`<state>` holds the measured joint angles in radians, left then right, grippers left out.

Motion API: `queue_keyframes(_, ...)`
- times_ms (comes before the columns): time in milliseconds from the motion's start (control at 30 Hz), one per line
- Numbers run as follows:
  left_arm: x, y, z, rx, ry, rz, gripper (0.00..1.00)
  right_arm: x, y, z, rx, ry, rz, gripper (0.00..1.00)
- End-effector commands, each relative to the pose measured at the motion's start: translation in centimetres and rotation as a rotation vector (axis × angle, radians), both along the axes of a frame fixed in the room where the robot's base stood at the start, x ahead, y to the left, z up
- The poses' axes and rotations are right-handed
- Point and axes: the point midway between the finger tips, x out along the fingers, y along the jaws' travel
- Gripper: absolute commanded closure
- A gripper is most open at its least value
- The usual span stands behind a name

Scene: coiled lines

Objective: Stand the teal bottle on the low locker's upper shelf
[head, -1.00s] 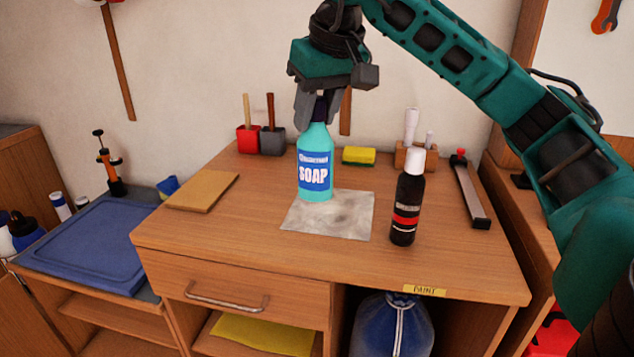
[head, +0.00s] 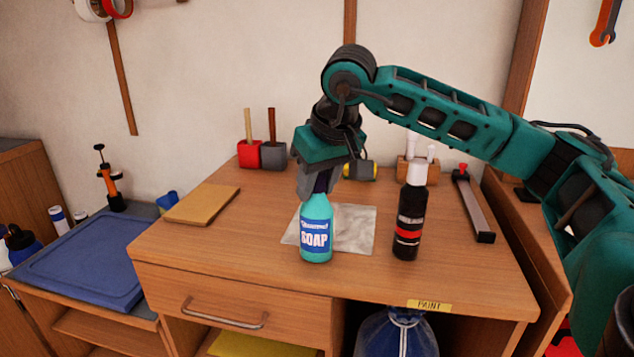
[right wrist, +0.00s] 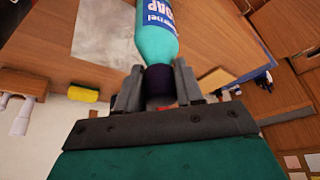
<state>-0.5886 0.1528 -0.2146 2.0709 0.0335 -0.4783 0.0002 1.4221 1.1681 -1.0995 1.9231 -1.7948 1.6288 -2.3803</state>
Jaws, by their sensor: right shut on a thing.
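The teal bottle (head: 316,238), with a blue soap label and dark cap, is in the middle of the head view, in front of the grey sheet. My right gripper (head: 318,182) is above it, shut on its dark cap. The right wrist view shows the fingers (right wrist: 157,88) on both sides of the cap and the bottle body (right wrist: 140,32) beyond. I cannot tell whether its base is clear of the desk. A low unit with open shelves (head: 100,332) at lower left may be the low locker; its shelves are partly cut off. My left gripper is not in view.
A black bottle (head: 409,215) stands on the desk (head: 260,225) to the right. A wooden board (head: 202,205) lies left, and red and grey holders (head: 262,154) stand behind. A blue mat (head: 82,255) covers the low unit's top. The desk's front-left top is clear.

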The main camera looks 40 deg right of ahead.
Motion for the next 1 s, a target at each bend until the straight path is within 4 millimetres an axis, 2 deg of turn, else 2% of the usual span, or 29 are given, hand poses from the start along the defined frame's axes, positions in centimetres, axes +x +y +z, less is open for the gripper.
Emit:
queue_keyframes(67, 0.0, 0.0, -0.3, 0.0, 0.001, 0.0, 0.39, 0.0, 0.0, -0.3, 0.0, -0.001, 0.0, 1.0)
queue_keyframes(100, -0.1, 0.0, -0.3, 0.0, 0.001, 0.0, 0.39, 0.0, 0.0, -0.3, 0.0, 0.001, 0.001, 0.62)
queue_keyframes(333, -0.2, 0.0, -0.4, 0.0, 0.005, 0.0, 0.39, 0.0, 0.0, -0.3, 0.0, 0.001, 0.001, 0.4)
queue_keyframes(567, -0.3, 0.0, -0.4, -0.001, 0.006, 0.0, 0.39, 0.0, 0.0, -0.2, 0.0, 0.001, 0.001, 0.38)
queue_keyframes(700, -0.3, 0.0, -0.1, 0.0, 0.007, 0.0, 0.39, -0.1, 0.0, 0.6, 0.0, -0.001, 0.001, 0.38)
queue_keyframes(767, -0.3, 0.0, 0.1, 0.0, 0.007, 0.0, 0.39, -0.4, 0.1, 1.4, 0.0, -0.001, 0.001, 0.38)
queue_keyframes(1000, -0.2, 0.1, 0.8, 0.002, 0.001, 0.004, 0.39, -2.4, 0.2, 6.2, 0.0, -0.004, 0.002, 0.38)
